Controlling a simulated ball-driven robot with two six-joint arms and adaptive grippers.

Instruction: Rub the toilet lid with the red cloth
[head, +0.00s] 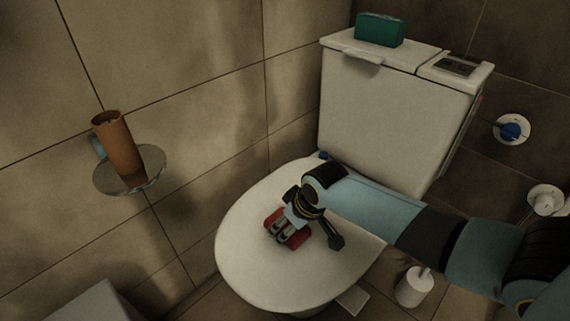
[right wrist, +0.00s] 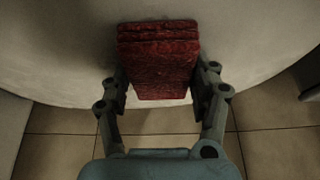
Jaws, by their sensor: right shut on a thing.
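The toilet lid (head: 252,218) is closed, pale and rounded, in the middle of the head view. It also shows in the right wrist view (right wrist: 60,50). My right gripper (head: 284,232) is over the lid, coming in from the right. It is shut on the red cloth (right wrist: 158,58), a thick folded red block held between both fingers. In the head view the cloth (head: 301,238) shows at the fingertips, at or very near the lid surface; whether it touches cannot be told. My left gripper is not in view.
The white cistern (head: 395,110) stands behind the lid, with a green box (head: 380,29) on top. An orange-brown cup (head: 117,145) stands on a round wall shelf (head: 148,177) at left. A white brush holder (head: 413,288) stands on the floor at right, below my arm.

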